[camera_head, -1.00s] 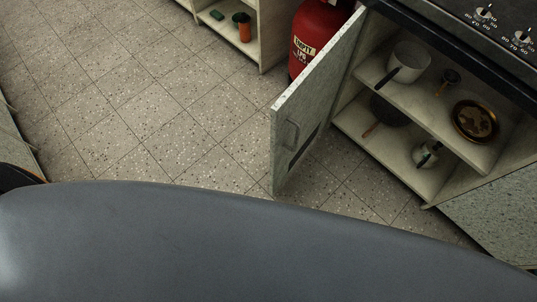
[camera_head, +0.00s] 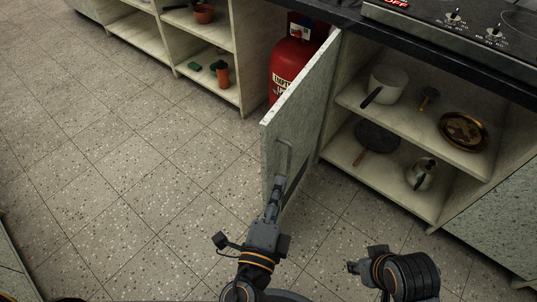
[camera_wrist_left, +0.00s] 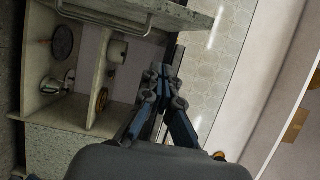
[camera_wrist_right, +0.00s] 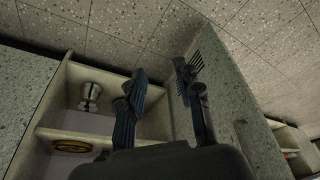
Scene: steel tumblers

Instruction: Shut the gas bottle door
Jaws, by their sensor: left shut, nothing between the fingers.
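The gas bottle door (camera_head: 301,108) is a pale speckled panel that stands open, jutting out from the counter. It has a metal bar handle (camera_head: 283,158) and a dark vent low down. The red gas bottle (camera_head: 287,66) stands in the compartment behind it, partly hidden by the door. My left gripper (camera_head: 278,184) is shut and empty, its tips overlapping the handle's lower end in the head view; I cannot tell whether they touch. It also shows shut in the left wrist view (camera_wrist_left: 161,72). My right gripper (camera_wrist_right: 158,70) is open and empty, with the door in its wrist view (camera_wrist_right: 232,100).
Open shelves (camera_head: 424,105) right of the door hold a white pot (camera_head: 388,83), a dark pan (camera_head: 377,138), a brass-coloured dish (camera_head: 463,131) and a steel pot (camera_head: 421,174). The tiled floor (camera_head: 120,150) on the left is clear.

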